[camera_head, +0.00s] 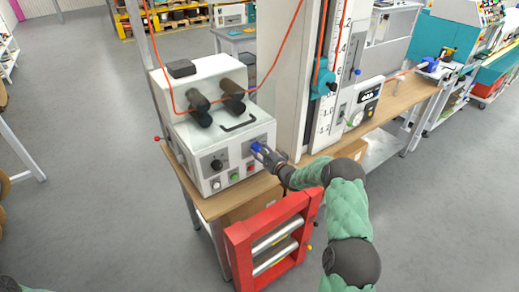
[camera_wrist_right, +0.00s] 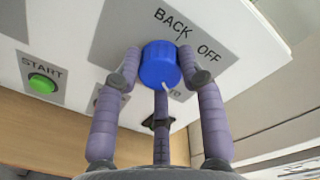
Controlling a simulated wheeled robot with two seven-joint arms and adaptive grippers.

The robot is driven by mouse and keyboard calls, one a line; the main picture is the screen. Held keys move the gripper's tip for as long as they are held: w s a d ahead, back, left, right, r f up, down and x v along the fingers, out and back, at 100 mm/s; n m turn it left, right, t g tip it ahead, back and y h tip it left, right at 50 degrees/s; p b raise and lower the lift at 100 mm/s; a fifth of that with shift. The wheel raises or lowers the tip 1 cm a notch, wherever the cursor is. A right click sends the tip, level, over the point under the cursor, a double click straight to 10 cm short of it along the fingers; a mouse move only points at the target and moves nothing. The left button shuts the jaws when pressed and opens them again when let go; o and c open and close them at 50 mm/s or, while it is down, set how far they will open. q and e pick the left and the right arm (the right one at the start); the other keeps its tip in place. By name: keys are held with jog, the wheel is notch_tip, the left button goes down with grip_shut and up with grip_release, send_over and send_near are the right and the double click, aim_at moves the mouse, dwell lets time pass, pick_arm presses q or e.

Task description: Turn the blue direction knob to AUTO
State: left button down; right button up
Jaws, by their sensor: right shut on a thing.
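The blue direction knob (camera_wrist_right: 160,62) is on a grey plate on the white machine's front, with BACK and OFF printed beside it. A white mark on the knob points down in the right wrist view, toward a label partly hidden behind knob and finger; only its last letters show. My right gripper (camera_wrist_right: 160,70) is shut on the knob, with a finger at each side and another below it. In the head view the knob (camera_head: 256,147) is small at the tip of my right gripper (camera_head: 264,153). My left gripper is out of view.
The white machine (camera_head: 200,135) stands on a wooden bench (camera_head: 210,207). A green START button (camera_wrist_right: 43,83) is left of the knob. A black knob (camera_head: 217,164) is on the same front. A red frame with metal rollers (camera_head: 275,240) stands below, close to my right arm.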

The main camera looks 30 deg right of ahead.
jog(key=shift+a+f+m, duration=0.3)
jog(key=shift+a+m, duration=0.15)
jog(key=shift+m, duration=0.05)
jog(key=shift+r, duration=0.1)
jog(key=o, duration=1.1)
jog(key=shift+o, duration=0.2)
jog(key=shift+r, duration=0.1)
jog(key=shift+d+r, duration=0.1)
jog(key=shift+d, duration=0.1)
jog(key=s+d, duration=0.1)
jog(key=s, duration=1.1)
jog(key=shift+r, duration=0.15)
